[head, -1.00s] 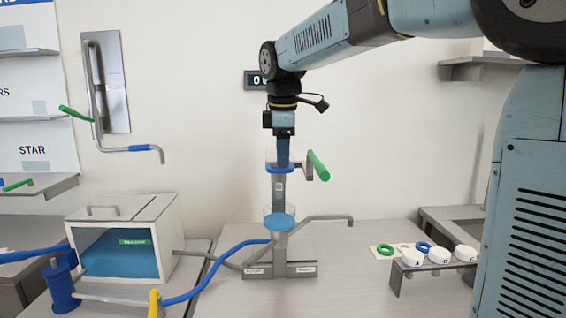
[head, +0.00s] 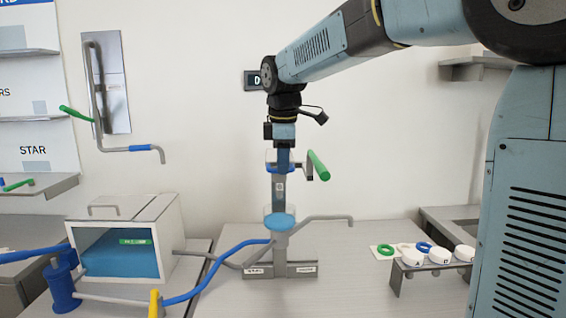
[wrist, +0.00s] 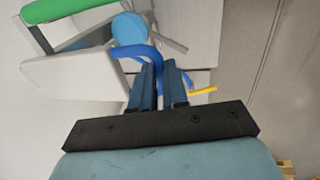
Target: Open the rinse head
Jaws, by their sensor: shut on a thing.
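The rinse head appears to be the fitting at the top of the grey column (head: 279,190), with a blue ring (wrist: 126,54) and a green-handled lever (head: 318,165) to its right. The lever also shows at the upper left of the wrist view (wrist: 70,9). My gripper (head: 282,165) points straight down onto this fitting. In the wrist view my gripper's fingers (wrist: 160,70) are close together at the blue ring and look shut on its edge. The fingertips are partly hidden in the head view. A light blue round disc (head: 279,222) sits lower on the column.
A white box with blue contents (head: 150,205) stands at the left, near blue pipes (head: 215,270). A wall-mounted pipe with a green handle (head: 76,113) is at the upper left.

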